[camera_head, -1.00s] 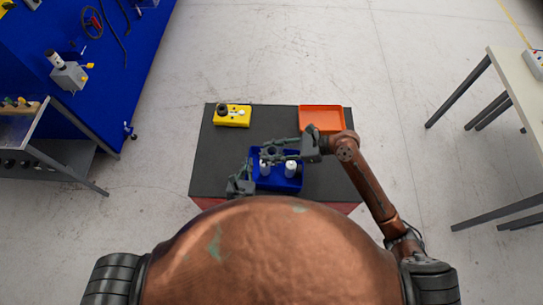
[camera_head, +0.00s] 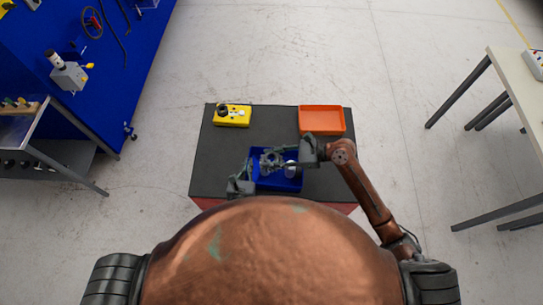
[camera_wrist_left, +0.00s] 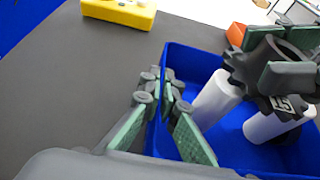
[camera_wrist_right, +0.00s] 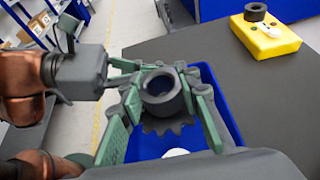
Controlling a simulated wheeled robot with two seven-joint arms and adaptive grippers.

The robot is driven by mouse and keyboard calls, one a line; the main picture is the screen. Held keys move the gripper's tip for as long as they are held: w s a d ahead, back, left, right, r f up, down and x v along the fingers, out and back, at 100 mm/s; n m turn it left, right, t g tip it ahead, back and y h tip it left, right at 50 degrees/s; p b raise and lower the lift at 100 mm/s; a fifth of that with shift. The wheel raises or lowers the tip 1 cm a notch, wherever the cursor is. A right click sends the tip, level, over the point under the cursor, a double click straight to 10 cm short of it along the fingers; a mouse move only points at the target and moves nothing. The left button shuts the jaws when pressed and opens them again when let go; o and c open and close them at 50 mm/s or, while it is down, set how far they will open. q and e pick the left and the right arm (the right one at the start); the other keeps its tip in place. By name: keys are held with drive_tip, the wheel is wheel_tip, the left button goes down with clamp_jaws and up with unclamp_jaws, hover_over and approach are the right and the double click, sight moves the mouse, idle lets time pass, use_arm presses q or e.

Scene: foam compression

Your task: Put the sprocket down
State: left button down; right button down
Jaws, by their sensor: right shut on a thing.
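The dark grey sprocket (camera_wrist_right: 172,127), a toothed wheel with a round hub, is held in the air by my right gripper (camera_wrist_right: 163,92), whose green pads close on its hub. It also shows in the left wrist view (camera_wrist_left: 242,71), above the blue bin (camera_wrist_left: 196,62) and close over a white cylinder (camera_wrist_left: 214,98). In the head view the sprocket (camera_head: 268,161) covers the left cylinder. My left gripper (camera_wrist_left: 160,98) is at the bin's left wall, its fingers apart on either side of it.
A yellow block (camera_head: 233,117) with a dark ring (camera_wrist_right: 255,12) on it sits at the table's back left. An orange tray (camera_head: 321,120) lies at the back right. The dark table top (camera_head: 222,150) is bare on the left.

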drive_tip(key=c, duration=1.4)
unclamp_jaws()
drive_tip(key=shift+c, duration=0.2)
drive_tip(key=shift+r, duration=0.2)
drive_tip(key=v, duration=1.2)
drive_tip(key=shift+r, duration=0.4)
use_arm(q)
drive_tip(key=c, duration=2.1)
unclamp_jaws()
drive_tip(key=shift+s, duration=0.15)
